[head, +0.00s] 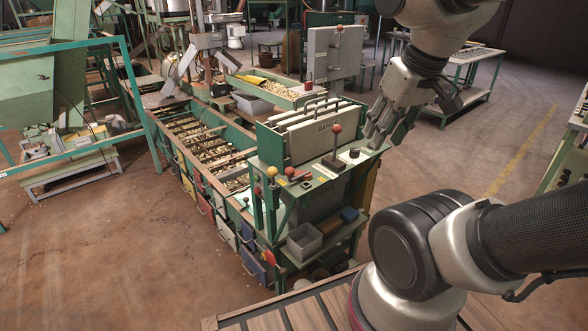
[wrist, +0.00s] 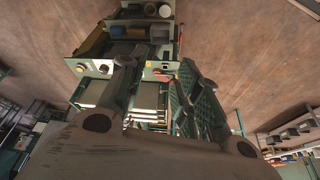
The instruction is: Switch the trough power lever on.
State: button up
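A lever with a red ball knob (head: 336,128) stands nearly upright from a dark slotted plate (head: 334,163) on the control counter (head: 362,160). No readable label shows whether it is the trough power lever. My gripper (head: 385,136) hangs just right of this lever, pointing down, apart from it as far as the head view shows. In the wrist view my gripper (wrist: 157,82) has its two fingers spread wide, with nothing held between them. The counter panels (wrist: 160,70) lie beyond the fingers there; I cannot make out the lever clearly.
A black knob (head: 353,153) sits right of the tall lever. Upright pale panels (head: 308,135) rise behind. The long trough (head: 205,140) runs back left.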

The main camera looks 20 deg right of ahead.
jog(key=w+f, duration=0.1)
jog(key=w+a+f+g, duration=0.1)
jog(key=g, duration=0.1)
jog(key=shift+w+a+f+n, duration=0.25)
jog(key=shift+w+f+n, duration=0.15)
grip_shut()
jog(key=w+a+f+n, duration=0.1)
jog(key=w+a+f, duration=0.1)
jog(key=w, duration=0.6)
jog(key=w+a+f+n+y, duration=0.1)
jog(key=w+a+f+n, duration=0.1)
jog(key=w+a, duration=0.3)
jog(key=w+a+f+n+t+y, duration=0.1)
jog(key=w+a+f+n, duration=0.1)
jog(key=w, duration=1)
jog(key=shift+w+a, duration=0.15)
jog(key=shift+a, duration=0.6)
jog(key=shift+f, duration=0.1)
